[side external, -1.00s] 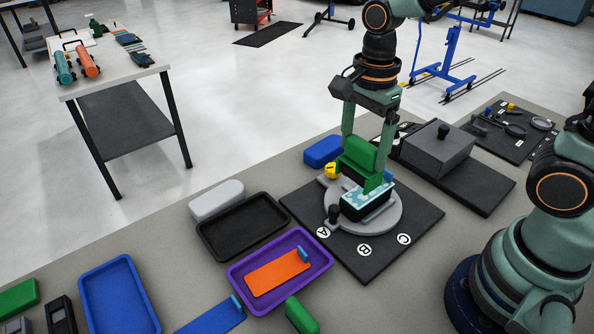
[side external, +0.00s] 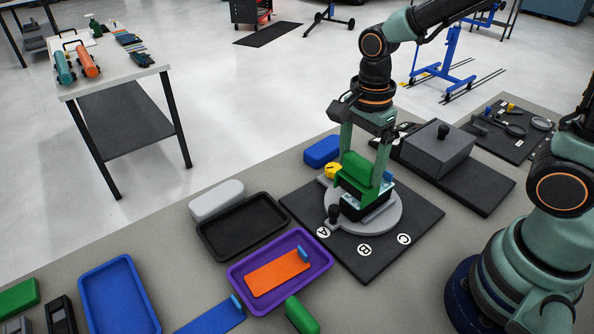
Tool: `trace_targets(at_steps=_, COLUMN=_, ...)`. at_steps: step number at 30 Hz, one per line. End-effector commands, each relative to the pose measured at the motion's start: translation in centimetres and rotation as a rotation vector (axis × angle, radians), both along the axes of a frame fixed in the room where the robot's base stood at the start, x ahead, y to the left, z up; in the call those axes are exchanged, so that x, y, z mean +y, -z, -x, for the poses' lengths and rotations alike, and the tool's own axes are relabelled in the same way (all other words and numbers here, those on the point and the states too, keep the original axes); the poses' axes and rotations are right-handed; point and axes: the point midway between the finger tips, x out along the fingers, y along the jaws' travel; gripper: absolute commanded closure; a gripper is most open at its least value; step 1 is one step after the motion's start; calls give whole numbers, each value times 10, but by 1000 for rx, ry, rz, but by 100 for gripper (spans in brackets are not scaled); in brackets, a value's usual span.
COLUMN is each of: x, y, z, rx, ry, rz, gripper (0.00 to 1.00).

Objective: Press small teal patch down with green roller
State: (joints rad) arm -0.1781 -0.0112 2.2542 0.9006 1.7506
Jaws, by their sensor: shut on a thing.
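My gripper (side external: 366,167) is shut on the green roller (side external: 357,169), a green block-like tool, and holds it over the dark block on the round grey turntable (side external: 393,216). The roller's lower side is at the top of the block and seems to touch it, though the contact line is not clear. The small teal patch is pale teal with white marks on top of the block. It is mostly hidden under the roller, with only a strip showing at the right edge (side external: 386,186).
The turntable sits on a black board (side external: 365,262) marked A, B and C. A yellow part (side external: 333,172) and blue block (side external: 322,151) lie behind. A purple tray (side external: 241,271) holds an orange piece (side external: 278,272). A grey box (side external: 437,152) stands right.

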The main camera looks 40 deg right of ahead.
Motion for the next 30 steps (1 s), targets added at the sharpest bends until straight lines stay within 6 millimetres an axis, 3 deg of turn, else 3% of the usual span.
trace_targets(at_steps=6, x=0, y=-46, z=-2, rx=-9, ry=0, rz=-2, gripper=57)
trace_targets(at_steps=10, x=0, y=-60, z=0, rx=-5, ry=0, rz=-1, gripper=57)
trace_targets(at_steps=30, x=0, y=-26, z=0, rx=-1, ry=0, rz=0, gripper=57)
